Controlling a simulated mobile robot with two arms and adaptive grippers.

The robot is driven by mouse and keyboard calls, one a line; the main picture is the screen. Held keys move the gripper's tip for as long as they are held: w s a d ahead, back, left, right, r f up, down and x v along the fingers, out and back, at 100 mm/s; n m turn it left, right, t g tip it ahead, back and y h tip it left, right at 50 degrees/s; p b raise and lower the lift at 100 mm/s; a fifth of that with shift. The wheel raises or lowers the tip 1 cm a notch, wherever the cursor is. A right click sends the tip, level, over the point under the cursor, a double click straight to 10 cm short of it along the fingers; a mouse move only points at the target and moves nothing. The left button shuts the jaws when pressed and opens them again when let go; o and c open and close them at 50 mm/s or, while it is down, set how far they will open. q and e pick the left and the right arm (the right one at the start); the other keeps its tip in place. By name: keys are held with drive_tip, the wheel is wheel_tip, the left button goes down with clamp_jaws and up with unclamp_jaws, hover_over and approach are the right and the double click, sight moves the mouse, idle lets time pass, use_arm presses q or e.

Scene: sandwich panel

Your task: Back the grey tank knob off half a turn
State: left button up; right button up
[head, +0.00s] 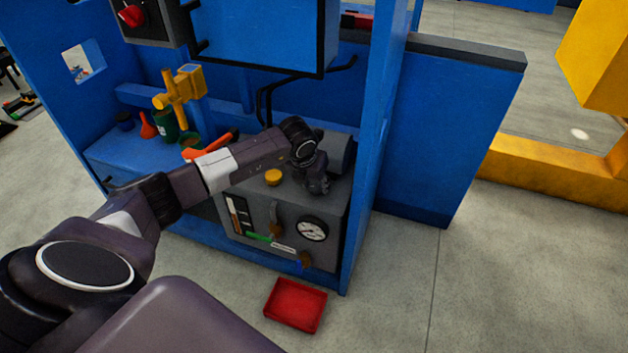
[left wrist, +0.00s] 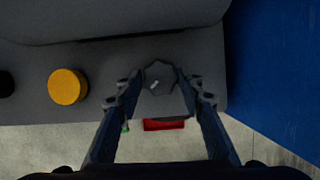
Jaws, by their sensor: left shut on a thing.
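The grey tank knob (left wrist: 160,77) is a lobed dark grey knob with a short pale mark, on top of the grey tank unit (head: 238,192). My left gripper (head: 318,187) reaches down over the right part of the unit's top. In the left wrist view its two fingers stand on either side of the knob, shut on it. In the head view the gripper hides the knob. My right gripper is in neither view.
A yellow round cap (head: 273,177) sits on the unit's top, left of my gripper. A gauge (head: 312,229) is on its front. A blue post (head: 372,170) stands close on the right. A red tray (head: 296,305) lies on the floor in front.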

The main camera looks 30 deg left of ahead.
use_arm(q)
drive_tip(key=shift+w+d+r+n+y+p, duration=0.15)
drive_tip(key=shift+n+y+p, duration=0.2)
drive_tip(key=shift+n, duration=0.55)
drive_tip(key=shift+n+y, duration=0.25)
drive_tip(key=shift+n, duration=0.25)
drive_tip(key=shift+d+n+g+y, duration=0.1)
drive_tip(key=shift+n+g+y, duration=0.2)
drive_tip(key=shift+n, duration=0.5)
drive_tip(key=n+g+y, duration=0.1)
drive_tip(key=n, duration=0.3)
drive_tip(key=shift+w+n, duration=0.1)
drive_tip(key=shift+n, duration=0.3)
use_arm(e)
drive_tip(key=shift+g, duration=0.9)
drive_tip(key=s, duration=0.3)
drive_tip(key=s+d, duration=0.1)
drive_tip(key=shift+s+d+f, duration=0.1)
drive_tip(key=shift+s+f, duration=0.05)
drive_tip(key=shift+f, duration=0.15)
use_arm(q)
drive_tip(key=o, duration=1.2)
drive_tip(key=shift+c, duration=0.2)
